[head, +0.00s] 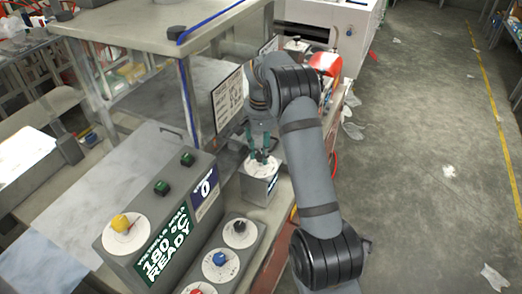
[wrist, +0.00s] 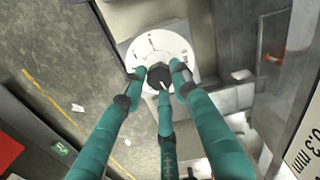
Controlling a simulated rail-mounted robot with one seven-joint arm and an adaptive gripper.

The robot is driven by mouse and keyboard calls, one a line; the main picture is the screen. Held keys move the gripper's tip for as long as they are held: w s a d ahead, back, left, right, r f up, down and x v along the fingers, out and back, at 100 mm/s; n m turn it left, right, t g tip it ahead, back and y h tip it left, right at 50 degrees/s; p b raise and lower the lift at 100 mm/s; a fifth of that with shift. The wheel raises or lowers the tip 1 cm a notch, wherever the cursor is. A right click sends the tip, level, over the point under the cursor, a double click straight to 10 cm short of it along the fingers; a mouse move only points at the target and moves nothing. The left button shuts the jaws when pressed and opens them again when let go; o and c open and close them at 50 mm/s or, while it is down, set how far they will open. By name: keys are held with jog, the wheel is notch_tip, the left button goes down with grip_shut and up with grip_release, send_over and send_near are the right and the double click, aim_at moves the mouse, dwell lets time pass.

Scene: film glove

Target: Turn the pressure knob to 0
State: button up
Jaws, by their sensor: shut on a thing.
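My gripper (head: 261,158) has teal fingers and reaches down onto a small grey box (head: 256,186) with a white dial on top. In the wrist view the fingertips (wrist: 158,84) close around a black knob (wrist: 159,73) at the centre of the white dial (wrist: 153,45). A pale pointer line shows on the knob, on the side toward my fingers. The dial's marks are too small to read, and the fingers cover part of it. I cannot read a label naming this knob.
A grey console (head: 135,262) carries a yellow knob (head: 120,223), green buttons, a "180 °C READY" display (head: 167,247) and a blue "0" panel (head: 205,190). A lower panel has black (head: 240,227), blue (head: 220,259) and red knobs. A metal-framed table stands behind; floor at right is mostly open.

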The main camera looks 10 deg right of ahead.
jog(key=n+p, duration=0.1)
jog(key=n, duration=0.3)
jog(key=shift+r+n, duration=0.1)
jog(key=shift+n, duration=0.2)
jog(key=n+p, duration=0.1)
jog(key=n, duration=0.2)
jog(key=shift+n, duration=0.4)
jog(key=n+p, duration=0.1)
jog(key=n, duration=0.3)
jog(key=shift+n+p, duration=0.5)
jog(key=shift+n, duration=1.1)
jog(key=o, duration=1.1)
jog(key=shift+o, duration=0.2)
